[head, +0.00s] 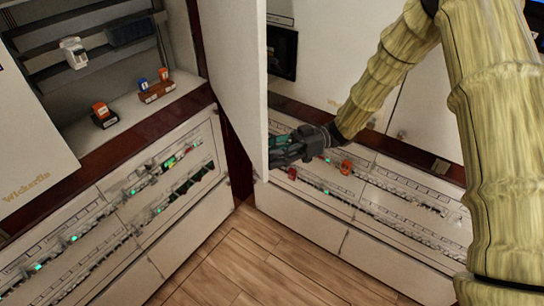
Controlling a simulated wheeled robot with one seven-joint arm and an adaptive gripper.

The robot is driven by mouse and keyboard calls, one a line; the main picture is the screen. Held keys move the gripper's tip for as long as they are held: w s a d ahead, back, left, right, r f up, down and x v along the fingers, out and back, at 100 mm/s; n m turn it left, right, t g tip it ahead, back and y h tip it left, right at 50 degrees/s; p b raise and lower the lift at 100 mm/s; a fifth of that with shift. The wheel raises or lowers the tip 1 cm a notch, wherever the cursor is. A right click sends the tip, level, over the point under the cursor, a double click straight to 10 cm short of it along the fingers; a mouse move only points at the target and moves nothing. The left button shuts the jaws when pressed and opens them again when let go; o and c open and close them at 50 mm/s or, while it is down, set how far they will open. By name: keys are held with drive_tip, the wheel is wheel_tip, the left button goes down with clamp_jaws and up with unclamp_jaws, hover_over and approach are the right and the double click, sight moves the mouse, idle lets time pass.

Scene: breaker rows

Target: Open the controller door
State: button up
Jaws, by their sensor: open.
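A tall white door panel (238,75), which looks like the controller door, stands swung out at upper center, beside the open cabinet (150,113) on the left. Its near free edge points toward the lower middle of the view. My gripper (276,152) is at the right side of this edge, near its lower end. Its dark fingers are open and hold nothing that I can see. The fingertips are close to the door edge; I cannot tell whether they touch it. My arm comes in from the upper right.
The open cabinet holds a white device (74,53) and small orange and blue parts (155,86). Another white panel (28,145) is at the left. Breaker rows (165,180) run below, and more (400,200) lie behind my gripper at right. The wooden floor (250,262) is clear.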

wheel_tip(320, 180, up, 8)
drive_tip(key=shift+r, duration=0.2)
idle(0.3)
